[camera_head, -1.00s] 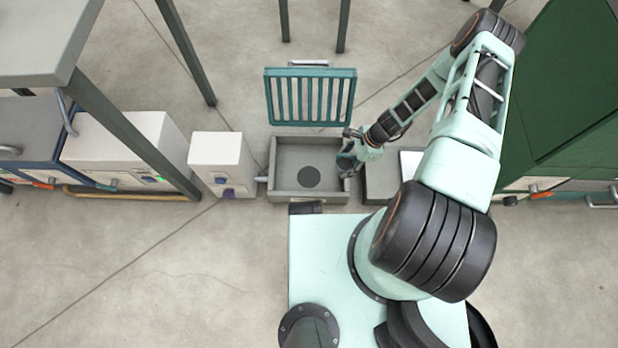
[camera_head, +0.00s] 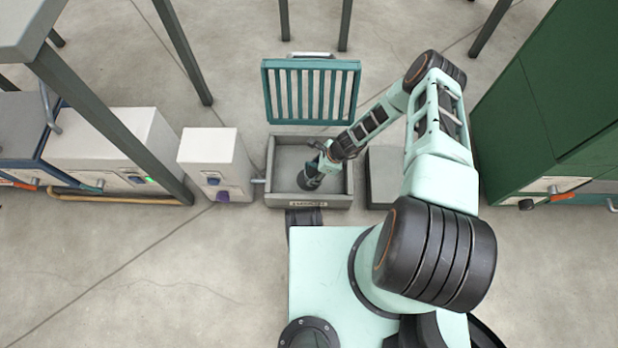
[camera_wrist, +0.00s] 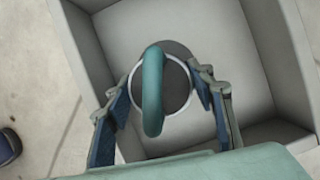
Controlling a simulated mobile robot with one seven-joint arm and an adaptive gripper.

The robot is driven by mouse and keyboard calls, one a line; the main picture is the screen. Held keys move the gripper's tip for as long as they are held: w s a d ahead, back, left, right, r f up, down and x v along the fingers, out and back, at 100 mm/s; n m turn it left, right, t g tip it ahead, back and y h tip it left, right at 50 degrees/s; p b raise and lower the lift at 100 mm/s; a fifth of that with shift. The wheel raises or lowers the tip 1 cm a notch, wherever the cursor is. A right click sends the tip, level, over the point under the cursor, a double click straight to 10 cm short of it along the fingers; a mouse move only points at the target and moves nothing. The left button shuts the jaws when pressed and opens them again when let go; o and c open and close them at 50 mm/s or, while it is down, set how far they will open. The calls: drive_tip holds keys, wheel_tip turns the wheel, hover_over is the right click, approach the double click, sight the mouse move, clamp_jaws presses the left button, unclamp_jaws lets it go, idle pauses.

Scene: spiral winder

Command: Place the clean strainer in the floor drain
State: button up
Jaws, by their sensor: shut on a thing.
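The strainer (camera_wrist: 176,88) is a round dark disc with a pale rim and a teal loop handle (camera_wrist: 152,92); it shows in the wrist view. My gripper (camera_head: 313,176) is inside the grey basin (camera_head: 347,187), low over its floor. In the wrist view the two blue fingers (camera_wrist: 163,90) stand on either side of the strainer and hold it. The floor drain (camera_wrist: 178,47) is a dark grey round patch in the basin floor, mostly hidden behind the strainer. I cannot tell the gap between strainer and drain.
A teal slatted grate (camera_head: 310,92) stands up at the basin's back edge. A white box (camera_head: 213,155) stands left of the basin. A dark grey block (camera_head: 384,178) lies to its right. A green cabinet (camera_head: 545,100) is at far right.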

sight(316, 170)
drive_tip(key=shift+w+a+f+b, duration=0.15)
drive_tip(key=shift+a+f+b, duration=0.05)
drive_tip(key=shift+a+f, duration=0.2)
drive_tip(key=shift+w+a+f+b, duration=0.15)
drive_tip(key=shift+a+f, duration=0.1)
drive_tip(key=shift+f, duration=0.25)
drive_tip(key=f, duration=0.1)
drive_tip(key=f+b, duration=0.1)
drive_tip(key=f, duration=0.1)
drive_tip(key=shift+w+a+f+b, duration=0.15)
drive_tip(key=shift+a+f+b, duration=0.05)
drive_tip(key=shift+f+b, duration=0.1)
drive_tip(key=o, duration=1.3)
drive_tip(key=p+v, duration=0.5)
drive_tip(key=v, duration=0.7)
drive_tip(key=shift+r, duration=0.15)
